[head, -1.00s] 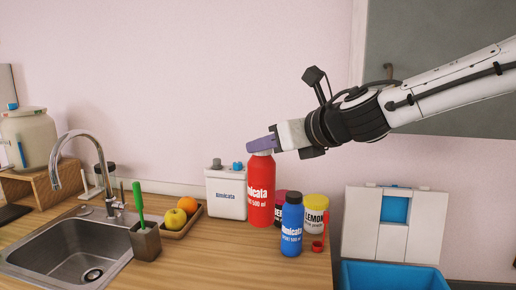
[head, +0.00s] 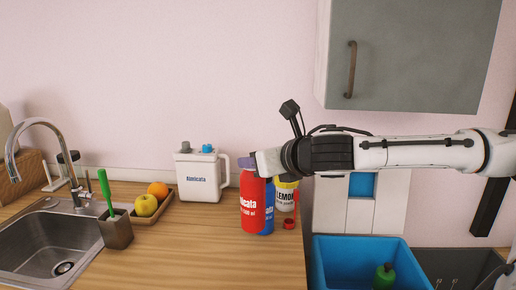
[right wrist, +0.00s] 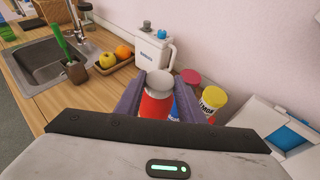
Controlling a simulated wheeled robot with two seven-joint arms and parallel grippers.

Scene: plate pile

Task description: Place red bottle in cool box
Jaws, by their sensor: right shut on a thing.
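The red bottle (head: 253,205) has white lettering and stands upright in the head view, near the right end of the wooden counter. My right gripper (head: 248,165) is shut on its top. In the right wrist view the red bottle (right wrist: 156,100) with its pale cap sits between the two purple fingers of the gripper (right wrist: 158,92). Whether its base touches the counter is hard to tell. The open blue cool box (head: 330,280) is at the lower right, with a green bottle (head: 384,276) inside; its white lid part (head: 330,205) stands behind. My left gripper is not in view.
A blue bottle (head: 268,215) and a yellow lemon tub (head: 286,195) stand close behind the red bottle. A small red item (head: 289,224) lies beside them. A white jug (head: 198,178), fruit tray (head: 152,212) and sink (head: 50,250) are left. The front counter is clear.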

